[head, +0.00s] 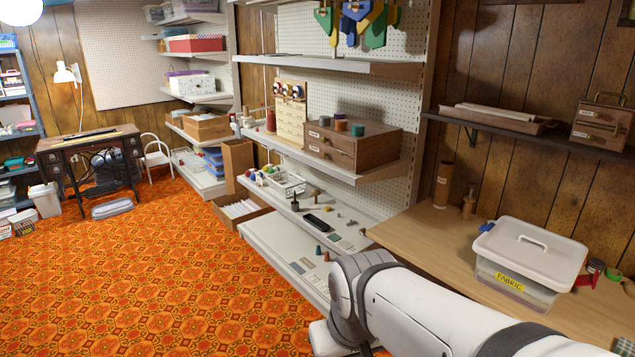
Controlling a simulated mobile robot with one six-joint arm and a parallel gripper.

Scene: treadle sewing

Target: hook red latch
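A clear plastic bin with a white lid (533,240) and a yellow "FABRIC" label sits on the wooden counter at the right. A red piece (587,279), which looks like the red latch, sticks out at the bin's right end. Whether it is hooked on the lid is too small to tell. A blue latch (487,227) shows at the bin's left end. My white arm crosses the lower right, in front of the counter.
The wooden counter (425,222) is clear left of the bin, apart from wooden holders near the wall. Small round items (595,266) stand close to the red piece. A shelf with wooden cases (600,125) hangs above. Open shelving stands left of the counter.

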